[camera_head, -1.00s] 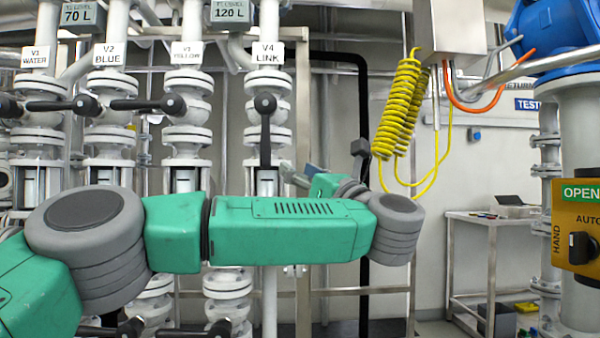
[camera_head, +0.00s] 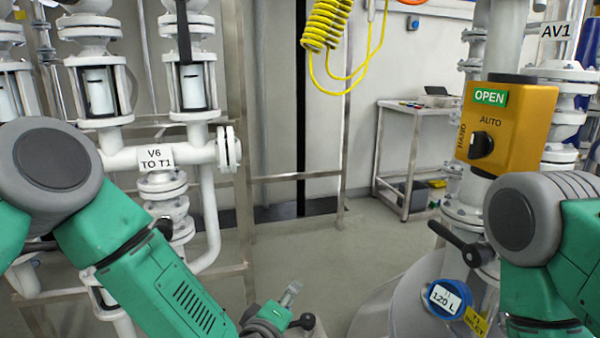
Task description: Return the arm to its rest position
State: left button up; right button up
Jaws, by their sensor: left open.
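My left arm (camera_head: 165,275) is green and grey and slants from the left edge down to the bottom centre. Its gripper (camera_head: 290,294) is small at the bottom of the picture, partly cut by the lower edge, and open. I see nothing held in it. It is over the floor area, left of the tank top. My right arm (camera_head: 518,215) comes in from the right edge, with its grey joint in front of pipework. The right gripper is out of view.
White valves and pipes with a V6 TO T1 label (camera_head: 156,157) stand at left. A yellow switch box (camera_head: 507,130) points to AUTO or HAND, unclear which. A tank (camera_head: 390,305) with a blue 120 L gauge (camera_head: 447,298) is lower right. A yellow coiled hose (camera_head: 322,25) hangs above clear floor.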

pick_arm(q)
jog(key=s+a+f+m+g+y+p, duration=0.1)
jog(key=s+a+f+m+g, duration=0.3)
jog(key=s+a+f, duration=0.4)
jog(key=s+a+f+m+g+y+p, duration=0.1)
jog(key=s+a+f+m+g, duration=0.3)
jog(key=s+f, duration=0.45)
jog(key=s+a+m+g+y+p, duration=0.1)
jog(key=s+a+g, duration=0.2)
jog(key=s+a, duration=0.4)
jog(key=s+a+m+g+y, duration=0.1)
jog(key=s+a+g+y, duration=0.1)
jog(key=s+a, duration=0.5)
jog(key=s, duration=0.5)
jog(key=shift+r+m+g+p, duration=0.2)
jog(key=shift+m+g+p, duration=0.1)
jog(key=shift+g+p, duration=0.1)
